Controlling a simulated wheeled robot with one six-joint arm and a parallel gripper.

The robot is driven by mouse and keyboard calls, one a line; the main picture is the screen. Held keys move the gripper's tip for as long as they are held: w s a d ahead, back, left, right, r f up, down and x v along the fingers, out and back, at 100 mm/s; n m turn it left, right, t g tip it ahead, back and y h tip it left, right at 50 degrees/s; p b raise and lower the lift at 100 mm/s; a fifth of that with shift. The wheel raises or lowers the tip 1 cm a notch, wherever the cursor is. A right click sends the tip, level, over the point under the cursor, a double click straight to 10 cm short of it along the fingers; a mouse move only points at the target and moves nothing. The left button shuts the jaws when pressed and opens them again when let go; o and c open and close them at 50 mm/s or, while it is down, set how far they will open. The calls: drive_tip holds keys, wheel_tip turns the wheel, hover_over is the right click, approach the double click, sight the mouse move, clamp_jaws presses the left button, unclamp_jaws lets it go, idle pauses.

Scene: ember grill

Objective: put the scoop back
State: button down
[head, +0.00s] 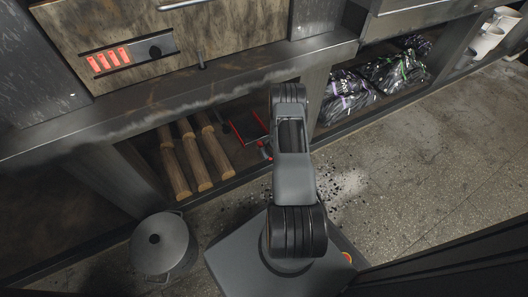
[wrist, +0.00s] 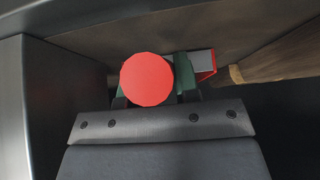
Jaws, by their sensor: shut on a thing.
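The scoop's red round handle end (wrist: 146,80) faces the wrist camera. My gripper (wrist: 157,90) is shut on the handle, with its dark green finger pads showing on either side of the red end. Part of the scoop's grey pan with a red edge (wrist: 203,62) shows beyond it in the wrist view. In the head view the scoop's dark pan with red edges (head: 248,127) is inside the low open shelf, beside the logs. My arm hides much of the scoop and the gripper there. I cannot tell whether the pan touches the shelf.
Bags of charcoal (head: 375,80) fill the bay to the right. A lidded pot (head: 161,246) stands on the floor at left. Black bits litter the floor (head: 345,185).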

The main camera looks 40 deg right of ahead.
drive_tip(key=shift+w, duration=0.1)
drive_tip(key=c, duration=0.8)
unclamp_jaws()
drive_tip(key=shift+o, duration=0.9)
drive_tip(key=shift+f, duration=0.1)
drive_tip(key=shift+o, duration=1.2)
drive_tip(key=p+v, duration=0.7)
drive_tip(key=v, duration=0.2)
